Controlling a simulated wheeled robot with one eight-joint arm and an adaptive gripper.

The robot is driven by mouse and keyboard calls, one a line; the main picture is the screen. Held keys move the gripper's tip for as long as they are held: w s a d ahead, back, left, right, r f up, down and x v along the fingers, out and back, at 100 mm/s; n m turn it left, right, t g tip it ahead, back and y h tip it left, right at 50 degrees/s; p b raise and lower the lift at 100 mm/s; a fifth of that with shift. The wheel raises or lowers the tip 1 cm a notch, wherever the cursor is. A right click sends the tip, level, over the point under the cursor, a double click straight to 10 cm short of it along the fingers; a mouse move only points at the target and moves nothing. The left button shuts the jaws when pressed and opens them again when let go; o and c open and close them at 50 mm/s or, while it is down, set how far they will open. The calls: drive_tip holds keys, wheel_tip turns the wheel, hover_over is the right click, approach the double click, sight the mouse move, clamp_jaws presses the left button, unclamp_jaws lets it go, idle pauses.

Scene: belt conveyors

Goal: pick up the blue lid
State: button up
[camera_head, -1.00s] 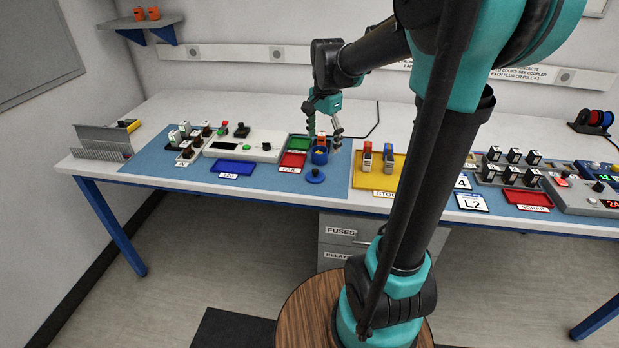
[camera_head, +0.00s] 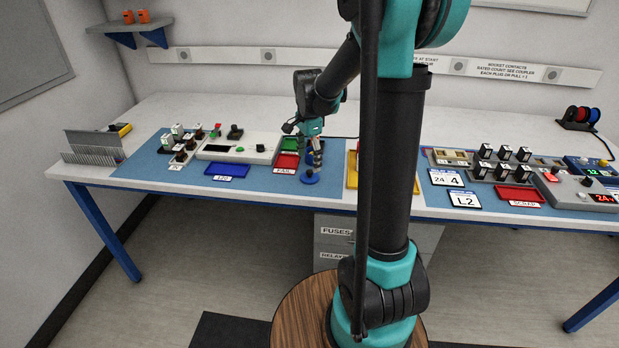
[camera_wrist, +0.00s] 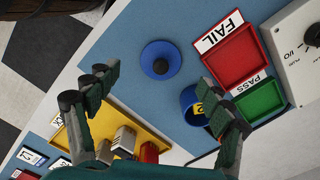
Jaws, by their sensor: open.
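The blue lid (camera_wrist: 161,60), a round disc with a dark knob in its middle, lies flat on the blue mat. It also shows near the bench's front edge in the head view (camera_head: 309,178). My gripper (camera_wrist: 152,100) is open and empty above the mat. In the wrist view the lid lies beyond the fingertips, apart from them. In the head view my gripper (camera_head: 313,158) is just above and behind the lid. A blue cup (camera_wrist: 190,104) with something yellow inside stands beside one finger, which partly covers it.
The red FAIL tray (camera_wrist: 232,60) and green PASS tray (camera_wrist: 262,101) lie close to the cup. A yellow tray (camera_wrist: 74,140) holding upright blocks lies on the other side. Bare mat surrounds the lid.

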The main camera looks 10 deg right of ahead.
sight(310, 171)
drive_tip(key=shift+w+d+f, duration=0.1)
drive_tip(key=shift+f, duration=1.35)
drive_tip(key=shift+w+d+f, duration=0.1)
drive_tip(key=shift+f, duration=1.3)
drive_tip(key=shift+c, duration=0.4)
drive_tip(key=c, duration=1)
